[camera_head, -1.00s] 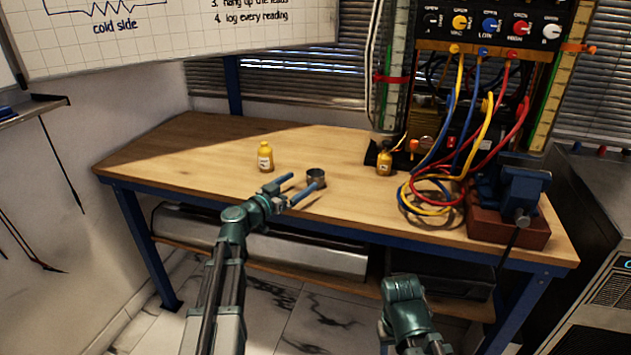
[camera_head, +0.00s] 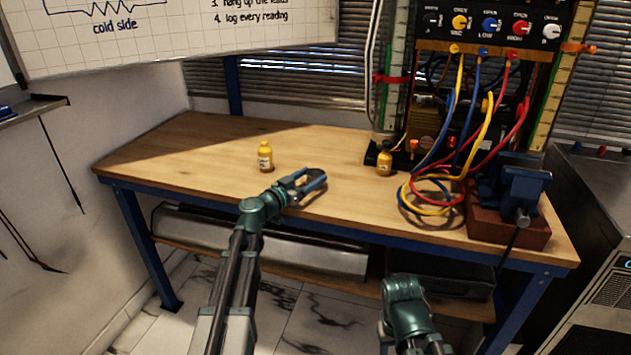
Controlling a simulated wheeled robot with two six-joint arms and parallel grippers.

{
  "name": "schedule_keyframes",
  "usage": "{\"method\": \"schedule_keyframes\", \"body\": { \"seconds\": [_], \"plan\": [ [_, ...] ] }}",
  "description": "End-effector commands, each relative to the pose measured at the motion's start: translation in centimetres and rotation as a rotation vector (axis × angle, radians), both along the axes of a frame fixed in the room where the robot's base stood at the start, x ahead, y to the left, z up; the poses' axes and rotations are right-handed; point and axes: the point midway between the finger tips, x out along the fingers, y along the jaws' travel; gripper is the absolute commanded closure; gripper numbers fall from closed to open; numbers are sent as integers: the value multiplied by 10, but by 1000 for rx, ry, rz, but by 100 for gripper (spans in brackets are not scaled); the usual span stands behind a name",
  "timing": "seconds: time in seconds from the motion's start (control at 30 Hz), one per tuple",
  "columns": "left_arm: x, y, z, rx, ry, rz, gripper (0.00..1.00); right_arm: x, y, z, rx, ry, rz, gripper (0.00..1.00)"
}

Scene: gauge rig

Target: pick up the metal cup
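My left gripper (camera_head: 308,181) reaches over the front middle of the wooden workbench (camera_head: 215,150), low over its top. Its two blue fingers point right and away, at the place where the small grey metal cup stood a second ago. The cup is now mostly or wholly hidden by the fingers, and only a little grey shows between them. I cannot tell whether the fingers are closed on it or only around it. For my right arm, only green and dark links show at the bottom centre-right; its gripper is not clearly visible.
Looped cables (camera_head: 432,200) and a blue vise (camera_head: 512,190) fill the bench's right side. The left of the bench is clear.

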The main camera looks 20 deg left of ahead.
Motion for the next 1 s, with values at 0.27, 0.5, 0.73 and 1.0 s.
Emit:
{"method": "schedule_keyframes", "body": {
  "seconds": [0.27,0.5,0.73,1.0],
  "plan": [
    [0,0,0,0,0,0,87,0,0,0,0,0,0,50],
    [-4,2,6,0,0,1,87,0,0,6,0,0,0,50],
    [-38,15,33,0,0,3,87,0,0,33,0,0,0,50],
    [-91,39,63,0,0,3,87,0,0,63,0,0,0,50]
  ]
}}
